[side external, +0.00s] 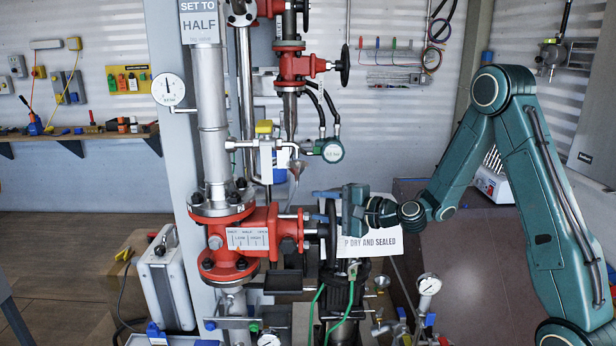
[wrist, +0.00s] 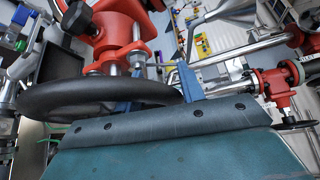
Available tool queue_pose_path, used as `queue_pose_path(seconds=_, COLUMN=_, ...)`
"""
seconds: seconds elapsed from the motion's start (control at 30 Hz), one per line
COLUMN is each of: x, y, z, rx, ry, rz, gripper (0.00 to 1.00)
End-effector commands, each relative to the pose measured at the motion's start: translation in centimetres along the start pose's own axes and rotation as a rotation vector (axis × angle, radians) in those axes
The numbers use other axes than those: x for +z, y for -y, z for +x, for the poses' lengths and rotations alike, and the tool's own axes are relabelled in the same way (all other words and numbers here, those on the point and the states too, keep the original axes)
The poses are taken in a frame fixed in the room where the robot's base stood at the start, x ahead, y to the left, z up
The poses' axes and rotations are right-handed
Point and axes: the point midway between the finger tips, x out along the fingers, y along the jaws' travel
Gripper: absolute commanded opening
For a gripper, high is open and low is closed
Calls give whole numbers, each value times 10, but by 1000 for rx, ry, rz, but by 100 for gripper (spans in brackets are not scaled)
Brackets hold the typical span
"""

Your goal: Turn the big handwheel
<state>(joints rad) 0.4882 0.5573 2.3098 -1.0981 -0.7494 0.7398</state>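The big handwheel (side external: 331,232) is black and seen nearly edge-on in the side view, on the right end of the red valve's (side external: 262,232) stem. A white scale plate (side external: 247,239) is on the valve body. In the wrist view the handwheel's rim (wrist: 60,97) spans the left half. My gripper (side external: 326,205) is at the upper part of the wheel. Its blue fingers (wrist: 160,92) are apart in the wrist view, one inside the rim and one beyond its right end. A gap seems to show beside the rim; firm contact is not visible.
A sign (side external: 199,22) reads "SET TO HALF". A smaller red valve with a black handwheel (side external: 345,65) is higher up. A white notice (side external: 372,240) stands behind my gripper. Gauges (side external: 429,284) and green hoses (side external: 345,312) crowd the space below.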

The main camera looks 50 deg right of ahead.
Motion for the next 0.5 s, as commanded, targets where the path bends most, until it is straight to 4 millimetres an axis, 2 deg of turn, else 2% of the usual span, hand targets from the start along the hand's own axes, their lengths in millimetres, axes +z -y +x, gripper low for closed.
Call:
queue_pose_path(seconds=0.23, x=0, y=0, z=-1, rx=1, ry=5, rz=3, gripper=37)
queue_pose_path(seconds=0.5, x=-11, y=0, z=-16, rx=1, ry=0, rz=2, gripper=37)
